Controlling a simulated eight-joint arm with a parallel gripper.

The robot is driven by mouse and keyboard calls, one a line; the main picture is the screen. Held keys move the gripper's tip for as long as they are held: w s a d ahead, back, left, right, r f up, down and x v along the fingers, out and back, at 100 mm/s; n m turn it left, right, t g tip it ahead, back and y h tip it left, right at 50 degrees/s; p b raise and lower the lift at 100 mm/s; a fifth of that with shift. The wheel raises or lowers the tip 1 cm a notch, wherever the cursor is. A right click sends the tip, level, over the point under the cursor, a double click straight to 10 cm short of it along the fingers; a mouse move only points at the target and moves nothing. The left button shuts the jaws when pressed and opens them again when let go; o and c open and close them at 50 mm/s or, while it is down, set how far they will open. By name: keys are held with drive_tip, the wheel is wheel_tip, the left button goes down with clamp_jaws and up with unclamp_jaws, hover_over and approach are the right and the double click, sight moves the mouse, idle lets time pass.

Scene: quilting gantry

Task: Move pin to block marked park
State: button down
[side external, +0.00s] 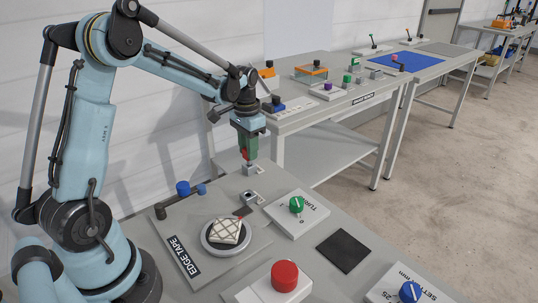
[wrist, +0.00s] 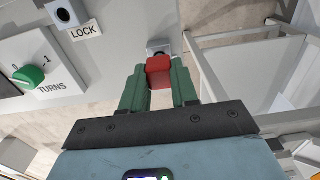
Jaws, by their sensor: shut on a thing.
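My gripper (side external: 249,157) points down at the back edge of the near bench, its green fingers shut on the red pin (side external: 246,163). In the wrist view the red head of the pin (wrist: 159,72) sits between the fingers. A small grey block (side external: 249,170) is directly below the pin; it also shows just beyond the pin in the wrist view (wrist: 158,47). No marking on this block is readable. I cannot tell whether the pin's lower end is in it or above it. Another block (wrist: 67,13) with a dark hole stands beside a LOCK label.
A green TURNS knob (side external: 296,204), a round turntable with a quilted patch (side external: 227,231), a blue knob (side external: 183,188), a red button (side external: 285,275) and a black pad (side external: 343,251) occupy the near bench. A second bench with several fixtures stands behind, across a gap.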

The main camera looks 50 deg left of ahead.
drive_tip(key=shift+f, duration=0.95)
drive_tip(key=c, duration=0.8)
unclamp_jaws()
wheel_tip(320, 180, up, 12)
drive_tip(key=shift+d, duration=0.1)
drive_tip(key=s+d+t, duration=0.2)
drive_tip(key=s+d, duration=0.2)
drive_tip(key=d, duration=0.1)
drive_tip(key=s+d+f+t, duration=0.1)
drive_tip(key=s+d+t, duration=0.1)
drive_tip(key=s+d, duration=0.2)
drive_tip(key=s+d+t, duration=0.3)
drive_tip(key=s+d, duration=0.1)
drive_tip(key=d, duration=0.2)
drive_tip(key=shift+d+f, duration=0.15)
drive_tip(key=shift+f, duration=0.25)
